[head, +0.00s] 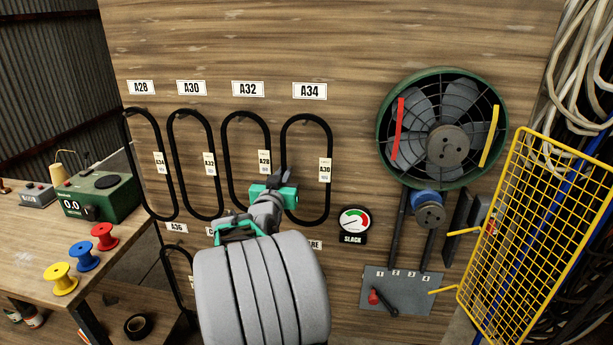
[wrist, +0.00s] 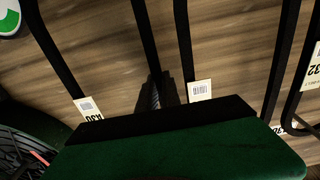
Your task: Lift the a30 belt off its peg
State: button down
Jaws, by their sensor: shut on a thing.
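The belt tagged A30 (head: 329,143) is a black loop hanging on the board under the A34 sign (head: 309,90). Its A30 tag (head: 325,170) is on its right strand; the tag also shows in the wrist view (wrist: 88,108). My gripper (head: 279,181) is at the belt's left strand, at about mid-height. In the wrist view its dark fingers (wrist: 156,92) are shut on that strand (wrist: 143,35). The belt's top still hangs at its peg, which is hard to make out. The belt under the A30 sign (head: 191,88) carries an A32 tag (head: 209,163).
The A28-tagged belt (head: 228,150) hangs close left of my gripper. Further left hangs an A34-tagged belt (head: 127,150). A slack gauge (head: 354,223), a fan (head: 442,128) and an open yellow mesh guard (head: 530,235) are to the right. A bench (head: 30,235) with spools stands left.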

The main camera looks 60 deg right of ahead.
aim_at(283, 162)
dwell(0.4)
jog(key=shift+r, duration=0.5)
notch_tip(283, 162, up, 3)
jog(key=shift+s+a+f+b, duration=0.1)
jog(key=shift+a+b, duration=0.05)
jog(key=shift+b, duration=0.15)
jog(key=s+a+r, duration=0.1)
jog(key=a+r, duration=0.1)
jog(key=r, duration=0.1)
jog(key=s+a+r+b, duration=0.1)
jog(key=shift+s+r, duration=0.25)
jog(key=shift+s, duration=0.05)
jog(key=s+a+r+b, duration=0.2)
jog(key=s+a+r, duration=0.2)
jog(key=s+a, duration=0.2)
jog(key=shift+s+a+r, duration=0.2)
jog(key=shift+a+r, duration=0.15)
jog(key=shift+a, duration=0.3)
jog(key=shift+f, duration=0.15)
